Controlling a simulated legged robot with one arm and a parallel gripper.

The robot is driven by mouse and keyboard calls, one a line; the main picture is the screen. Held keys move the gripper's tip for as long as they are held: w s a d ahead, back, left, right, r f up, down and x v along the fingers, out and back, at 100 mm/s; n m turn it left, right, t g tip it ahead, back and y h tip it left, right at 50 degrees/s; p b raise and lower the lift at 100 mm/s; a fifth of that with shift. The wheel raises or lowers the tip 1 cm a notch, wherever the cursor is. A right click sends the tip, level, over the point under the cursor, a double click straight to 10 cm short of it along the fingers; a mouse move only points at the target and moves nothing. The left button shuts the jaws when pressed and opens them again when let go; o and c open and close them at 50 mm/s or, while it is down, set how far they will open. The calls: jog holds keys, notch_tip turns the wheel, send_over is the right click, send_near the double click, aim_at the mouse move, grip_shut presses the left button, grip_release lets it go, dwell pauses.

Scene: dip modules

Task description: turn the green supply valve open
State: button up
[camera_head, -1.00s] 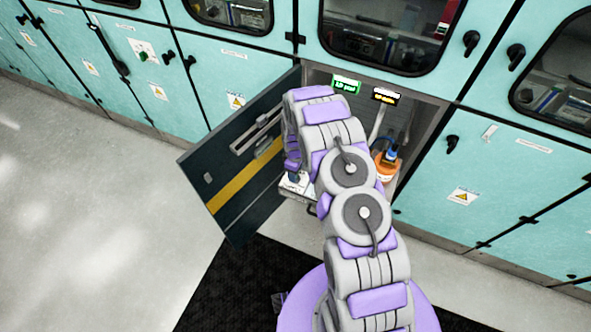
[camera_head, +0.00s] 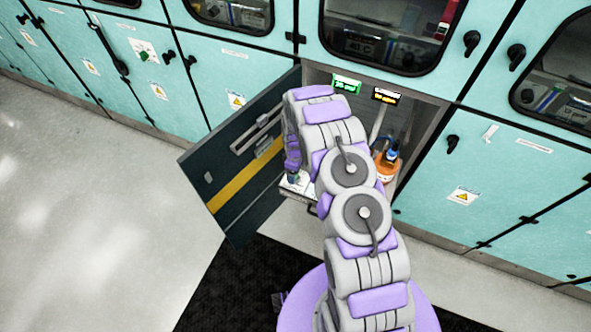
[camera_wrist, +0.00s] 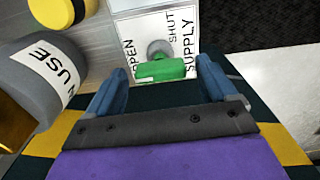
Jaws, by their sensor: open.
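The green supply valve handle (camera_wrist: 160,70) shows in the wrist view, on a white plate (camera_wrist: 205,35) printed OPEN, SHUT and SUPPLY. The handle lies crosswise in the picture, below its round grey hub and beside the word OPEN. My gripper (camera_wrist: 160,75) is open, with one blue finger on each side of the handle. I cannot tell whether either finger touches it. In the head view my arm hides the handle, and part of the white plate (camera_head: 297,184) shows left of the arm.
A grey bottle labelled USE (camera_wrist: 45,80) and a yellow cap (camera_wrist: 52,10) are close at the left. The open cabinet door (camera_head: 235,165) stands left of my arm. An orange container (camera_head: 387,168) and a green lit display (camera_head: 346,84) are inside the cabinet.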

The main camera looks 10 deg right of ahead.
notch_tip(320, 180, up, 17)
jog(key=shift+p, duration=0.45)
jog(key=shift+r, duration=0.15)
dwell(0.4)
jog(key=s+r+m+b, duration=0.3)
jog(key=s+r+m, duration=0.2)
jog(key=s+r, duration=1.15)
jog(key=s+r+m+g+b, duration=0.1)
jog(key=s+r+m, duration=0.2)
jog(key=s, duration=0.9)
jog(key=s+r+m+b, duration=0.1)
jog(key=s+r+m, duration=0.2)
jog(key=s, duration=1)
jog(key=shift+s+r+g, duration=0.3)
jog(key=shift+r+g, duration=0.1)
jog(key=shift+r, duration=0.35)
